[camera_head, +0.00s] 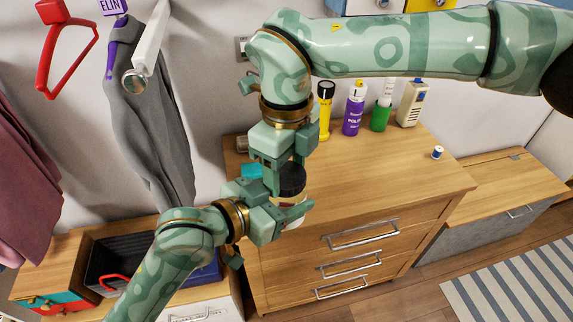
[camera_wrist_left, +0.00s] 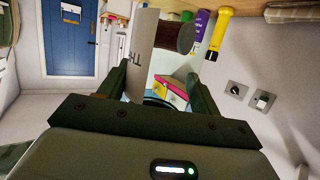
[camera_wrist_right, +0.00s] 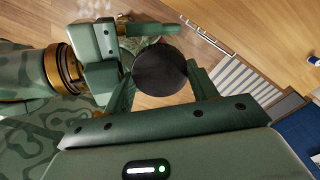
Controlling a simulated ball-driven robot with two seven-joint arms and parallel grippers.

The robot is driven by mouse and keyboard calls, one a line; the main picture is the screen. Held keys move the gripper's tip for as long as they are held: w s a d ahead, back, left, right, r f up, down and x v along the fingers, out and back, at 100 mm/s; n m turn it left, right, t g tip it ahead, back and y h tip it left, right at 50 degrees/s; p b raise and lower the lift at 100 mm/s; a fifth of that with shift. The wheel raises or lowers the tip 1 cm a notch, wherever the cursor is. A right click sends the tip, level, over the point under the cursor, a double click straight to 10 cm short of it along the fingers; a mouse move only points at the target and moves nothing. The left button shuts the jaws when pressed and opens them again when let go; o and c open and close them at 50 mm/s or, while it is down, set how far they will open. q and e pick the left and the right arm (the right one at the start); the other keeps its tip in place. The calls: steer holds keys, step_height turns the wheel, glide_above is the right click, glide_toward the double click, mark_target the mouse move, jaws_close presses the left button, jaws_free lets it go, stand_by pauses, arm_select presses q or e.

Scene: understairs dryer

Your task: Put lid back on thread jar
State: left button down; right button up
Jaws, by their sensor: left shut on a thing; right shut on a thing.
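The pale thread jar (camera_head: 290,207) is in my left gripper (camera_head: 289,214), which is shut around its body above the front of the dresser. In the left wrist view the jar (camera_wrist_left: 139,45) shows lettering on its side. The dark round lid (camera_head: 292,179) is in my right gripper (camera_head: 285,170), which points down from above. The right wrist view shows the lid (camera_wrist_right: 160,71) between the fingers. The lid is at the jar's mouth end; I cannot tell whether it is seated. A small blue and white thread spool (camera_head: 437,152) stands on the dresser's right side.
Several bottles, one of them purple (camera_head: 353,112), stand along the back of the dresser (camera_head: 390,165). Its top is clear in the middle. A black bin (camera_head: 115,262) is at lower left. Clothes and hangers (camera_head: 60,45) hang on the left wall.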

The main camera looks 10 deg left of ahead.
steer(key=m, duration=0.9)
steer(key=shift+m, duration=0.3)
steer(key=m, duration=0.2)
steer(key=shift+m, duration=0.4)
steer(key=m, duration=0.5)
steer(key=shift+w, duration=0.1)
steer(key=o, duration=1.1)
steer(key=shift+r, duration=2.25)
